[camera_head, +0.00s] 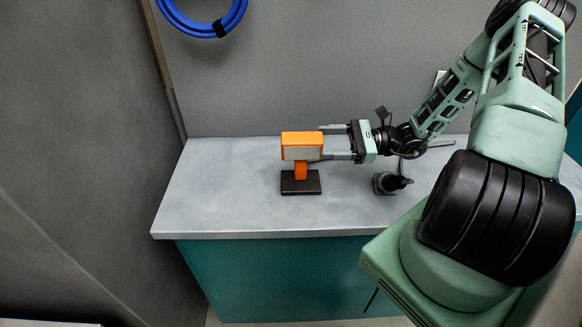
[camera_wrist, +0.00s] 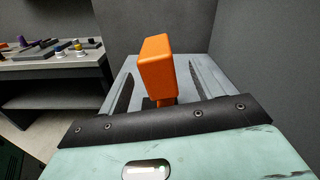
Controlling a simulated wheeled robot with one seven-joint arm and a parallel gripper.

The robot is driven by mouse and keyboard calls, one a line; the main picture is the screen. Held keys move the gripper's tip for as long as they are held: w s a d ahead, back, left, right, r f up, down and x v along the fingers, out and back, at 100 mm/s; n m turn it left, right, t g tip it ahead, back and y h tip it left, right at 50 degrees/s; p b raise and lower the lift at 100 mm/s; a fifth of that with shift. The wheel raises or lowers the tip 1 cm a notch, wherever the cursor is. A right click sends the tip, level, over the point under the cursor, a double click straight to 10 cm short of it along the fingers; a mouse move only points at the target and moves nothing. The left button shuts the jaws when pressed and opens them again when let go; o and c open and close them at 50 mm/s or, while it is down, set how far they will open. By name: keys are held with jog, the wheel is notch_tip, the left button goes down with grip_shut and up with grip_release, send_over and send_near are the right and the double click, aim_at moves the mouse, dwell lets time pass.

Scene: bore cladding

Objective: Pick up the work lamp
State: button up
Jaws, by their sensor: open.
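The work lamp (camera_head: 302,152) has an orange head with a pale front panel, a short orange stem and a dark square base. It stands upright on the grey counter (camera_head: 225,195). My gripper (camera_head: 328,143) reaches in from the right at the height of the lamp head. Its jaws are open, and the fingertips are at the head's right side. In the wrist view the orange lamp head (camera_wrist: 157,68) shows between the two fingers, with gaps at both sides.
A small dark tool (camera_head: 390,182) stands on the counter below my wrist. A blue coiled hose (camera_head: 205,25) hangs on the back wall. The counter's left part is clear. In the wrist view, another bench (camera_wrist: 50,62) at the left holds several small items.

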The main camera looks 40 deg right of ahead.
aim_at(302, 143)
jog(key=p+x, duration=0.3)
jog(key=x, duration=0.3)
jog(key=shift+a+r, duration=0.2)
jog(key=shift+a, duration=0.05)
jog(key=shift+w+a+f, duration=0.15)
jog(key=shift+w+a, duration=0.1)
jog(key=shift+a, duration=0.1)
grip_shut()
